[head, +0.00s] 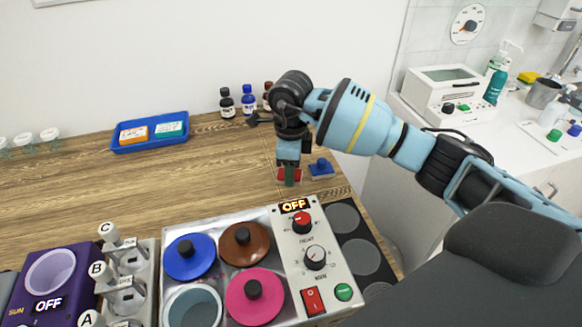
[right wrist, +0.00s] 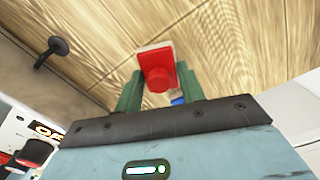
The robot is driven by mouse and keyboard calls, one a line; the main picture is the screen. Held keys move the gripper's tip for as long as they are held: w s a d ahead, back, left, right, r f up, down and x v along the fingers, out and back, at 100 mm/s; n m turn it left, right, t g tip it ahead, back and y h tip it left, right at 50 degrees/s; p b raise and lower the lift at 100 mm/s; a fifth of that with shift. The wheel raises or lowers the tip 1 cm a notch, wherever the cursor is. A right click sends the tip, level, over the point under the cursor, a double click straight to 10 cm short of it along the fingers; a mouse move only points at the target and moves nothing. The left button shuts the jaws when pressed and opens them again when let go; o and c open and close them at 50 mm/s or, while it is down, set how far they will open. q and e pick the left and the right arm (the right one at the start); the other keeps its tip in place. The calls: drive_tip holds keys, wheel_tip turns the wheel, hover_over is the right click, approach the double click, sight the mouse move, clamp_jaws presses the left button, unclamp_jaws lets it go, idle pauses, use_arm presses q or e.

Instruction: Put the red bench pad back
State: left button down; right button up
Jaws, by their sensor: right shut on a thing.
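The red bench pad (head: 281,174) is in the middle of the head view, at or just above the wooden bench, partly hidden by my fingers. I cannot tell whether it touches the wood. My right gripper (head: 289,173) points down and is shut on the pad. In the right wrist view the red pad (right wrist: 150,52), with its round red knob, sits between the green fingers of my right gripper (right wrist: 158,82). My left gripper is not in view.
A blue pad with a knob (head: 321,169) lies just right of the red one. Bottles (head: 248,101) stand behind. A blue tray (head: 150,148) is at the left back. A control unit with coloured lids (head: 189,257) stands in front. The bench between is clear.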

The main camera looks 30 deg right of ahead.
drive_tip(key=shift+f, duration=0.2)
drive_tip(key=o, duration=1.2)
wheel_tip(320, 180, up, 12)
drive_tip(key=shift+r, duration=0.25)
drive_tip(key=shift+w, duration=0.1)
